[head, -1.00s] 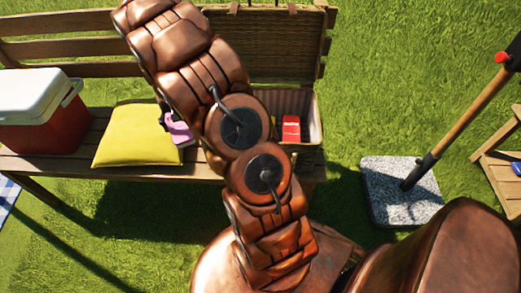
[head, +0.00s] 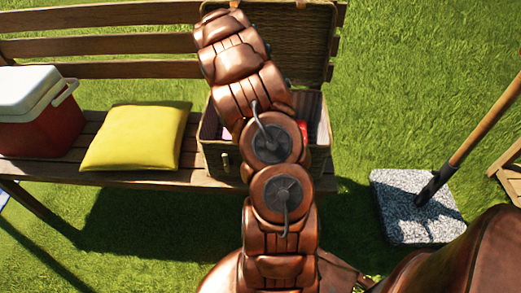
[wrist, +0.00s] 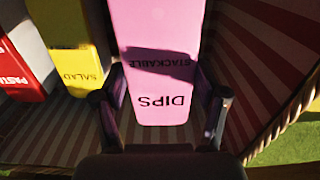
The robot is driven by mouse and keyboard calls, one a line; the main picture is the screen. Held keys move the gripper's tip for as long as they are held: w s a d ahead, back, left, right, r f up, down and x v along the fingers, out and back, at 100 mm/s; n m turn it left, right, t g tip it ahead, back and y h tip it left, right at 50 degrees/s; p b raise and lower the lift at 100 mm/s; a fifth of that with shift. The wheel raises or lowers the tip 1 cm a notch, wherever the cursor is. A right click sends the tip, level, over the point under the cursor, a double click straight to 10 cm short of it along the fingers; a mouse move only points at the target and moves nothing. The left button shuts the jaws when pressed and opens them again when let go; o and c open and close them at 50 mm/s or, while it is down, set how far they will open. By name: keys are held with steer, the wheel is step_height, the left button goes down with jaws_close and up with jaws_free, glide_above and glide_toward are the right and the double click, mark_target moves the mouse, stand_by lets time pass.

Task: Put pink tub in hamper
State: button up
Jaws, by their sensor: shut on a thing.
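The pink tub (wrist: 155,30), marked "DIPS" and "STACKABLE", stands between the two fingers of my gripper (wrist: 163,98) in the wrist view. The gripper is shut on it. The striped lining of the hamper surrounds the tub in the wrist view, so it is at or inside the hamper's opening; whether it touches the floor I cannot tell. In the head view the wicker hamper (head: 218,160) stands on the bench with its lid raised. My arm crosses in front of it and hides the gripper and most of the tub.
A yellow tub marked "SALAD" (wrist: 80,72) and a red tub marked "PASTA" (wrist: 14,70) stand in the hamper, left of the pink tub. On the bench are a yellow cushion (head: 137,138) and a red cooler (head: 38,118) with a white lid.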

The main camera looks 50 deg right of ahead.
step_height(320, 180, down, 10)
steer(key=shift+b, duration=0.4)
steer(key=shift+f, duration=0.25)
steer(key=o, duration=1.3)
steer(key=shift+s, duration=0.1)
steer(key=shift+r, duration=0.1)
